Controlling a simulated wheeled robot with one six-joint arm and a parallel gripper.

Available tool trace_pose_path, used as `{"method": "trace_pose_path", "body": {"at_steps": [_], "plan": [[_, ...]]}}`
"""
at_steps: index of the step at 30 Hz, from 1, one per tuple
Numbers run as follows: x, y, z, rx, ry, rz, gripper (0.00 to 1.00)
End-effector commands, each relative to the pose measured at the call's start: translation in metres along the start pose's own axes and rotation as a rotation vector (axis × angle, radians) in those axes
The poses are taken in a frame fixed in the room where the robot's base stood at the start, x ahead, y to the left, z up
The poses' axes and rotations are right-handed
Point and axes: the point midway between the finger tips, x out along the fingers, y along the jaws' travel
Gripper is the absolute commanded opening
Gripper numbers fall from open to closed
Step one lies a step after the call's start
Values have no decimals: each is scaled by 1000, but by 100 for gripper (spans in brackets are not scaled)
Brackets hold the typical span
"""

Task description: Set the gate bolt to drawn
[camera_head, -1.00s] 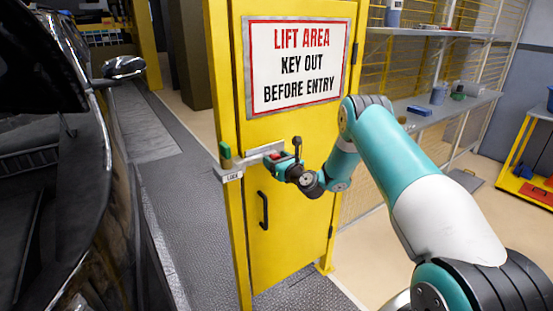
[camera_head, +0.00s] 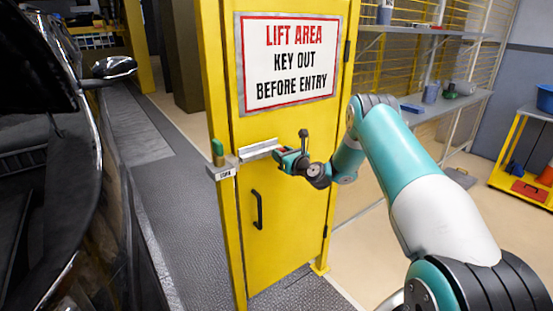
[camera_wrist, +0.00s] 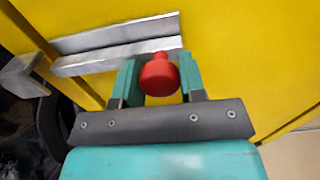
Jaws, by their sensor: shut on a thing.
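The yellow gate (camera_head: 290,190) stands upright with a "LIFT AREA KEY OUT BEFORE ENTRY" sign on it. A grey metal bolt rail (camera_head: 259,149) is fixed across it below the sign. It also shows in the wrist view (camera_wrist: 115,43). The red bolt knob (camera_wrist: 159,75) sits at the right end of the rail. My gripper (camera_wrist: 160,80) is shut on the knob, with a teal finger on each side. In the head view my gripper (camera_head: 284,157) is at the rail's right end and hides most of the knob. A labelled keeper (camera_head: 222,170) sits on the post at left.
A green piece (camera_head: 218,150) stands above the keeper. A black pull handle (camera_head: 257,209) is lower on the gate. A dark car (camera_head: 60,180) stands at left. Shelves (camera_head: 440,107) and a yellow cart (camera_head: 525,160) are at right.

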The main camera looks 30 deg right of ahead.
Motion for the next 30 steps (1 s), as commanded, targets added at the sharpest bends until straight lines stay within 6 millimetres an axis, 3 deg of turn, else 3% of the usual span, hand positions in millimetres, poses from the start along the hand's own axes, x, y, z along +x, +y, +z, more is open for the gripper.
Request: {"method": "trace_pose_path", "body": {"at_steps": [5,6,9,20,25,30], "plan": [[-1,-5,2,-6,-3,-11,0],[-1,-6,2,-7,-3,-12,44],[-1,-5,2,-6,-3,-11,63],[-6,-3,0,-5,0,-7,63],[-32,-4,-2,-1,1,-10,63],[-75,-4,-5,1,3,-11,63]]}}
